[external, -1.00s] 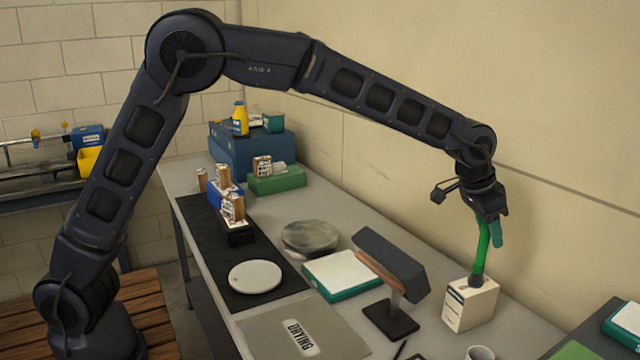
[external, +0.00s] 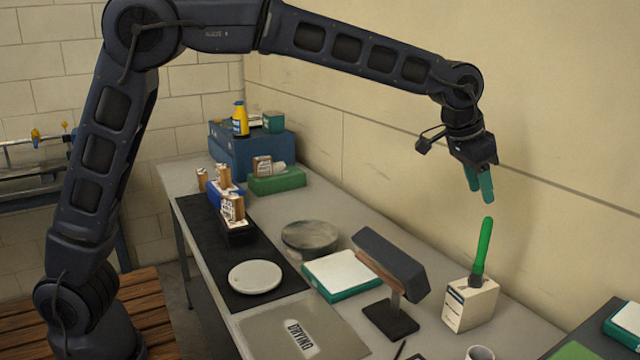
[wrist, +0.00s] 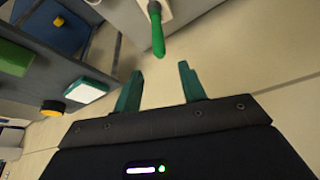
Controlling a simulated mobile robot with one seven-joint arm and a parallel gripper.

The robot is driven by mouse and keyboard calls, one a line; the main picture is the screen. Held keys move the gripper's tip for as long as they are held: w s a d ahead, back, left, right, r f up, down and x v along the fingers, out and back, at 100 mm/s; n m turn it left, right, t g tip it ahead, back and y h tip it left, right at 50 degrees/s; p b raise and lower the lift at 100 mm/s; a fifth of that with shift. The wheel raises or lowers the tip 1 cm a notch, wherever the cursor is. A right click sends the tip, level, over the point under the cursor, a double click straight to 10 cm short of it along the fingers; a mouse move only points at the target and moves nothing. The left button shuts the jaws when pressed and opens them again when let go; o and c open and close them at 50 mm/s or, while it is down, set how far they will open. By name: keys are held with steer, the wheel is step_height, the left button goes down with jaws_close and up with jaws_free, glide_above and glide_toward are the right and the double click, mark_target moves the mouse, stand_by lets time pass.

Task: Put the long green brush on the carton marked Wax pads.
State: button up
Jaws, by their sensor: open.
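The long green brush (external: 483,250) stands upright on top of the small cream carton (external: 470,306), with its dark end down on the carton and its green handle up. The print on the carton is too small to read. My gripper (external: 480,188) is open and empty, above the brush and apart from it. In the wrist view the two teal fingers of my gripper (wrist: 160,82) are spread, and the green handle of the brush (wrist: 157,35) lies beyond them. The carton (wrist: 172,12) shows only in part there.
A dark angled block on a stand (external: 391,268) is left of the carton. A white-topped teal box (external: 343,272) lies further left. A white cup (external: 480,353) stands in front. The beige wall (external: 570,170) rises close behind. A grey mat marked Drying (external: 265,325) lies at the front.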

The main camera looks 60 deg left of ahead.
steer(key=s+a+r+n, duration=0.1)
steer(key=s+a+r, duration=0.3)
steer(key=s+a, duration=0.75)
steer(key=s+a+r+n, duration=0.1)
steer(key=s+a+r, duration=0.2)
steer(key=s+a, duration=0.8)
steer(key=s+a+f+n, duration=0.1)
steer(key=s+a+f, duration=0.2)
steer(key=s, duration=0.6)
steer(key=s+a+f+y, duration=0.1)
steer(key=s+a+f, duration=0.2)
steer(key=s, duration=0.6)
steer(key=s+a+f+n, duration=0.1)
steer(key=s+a+f, duration=0.2)
steer(key=s, duration=0.7)
steer(key=shift+a+f+n+y, duration=0.15)
steer(key=shift+f+n+y, duration=0.15)
steer(key=shift+y, duration=0.1)
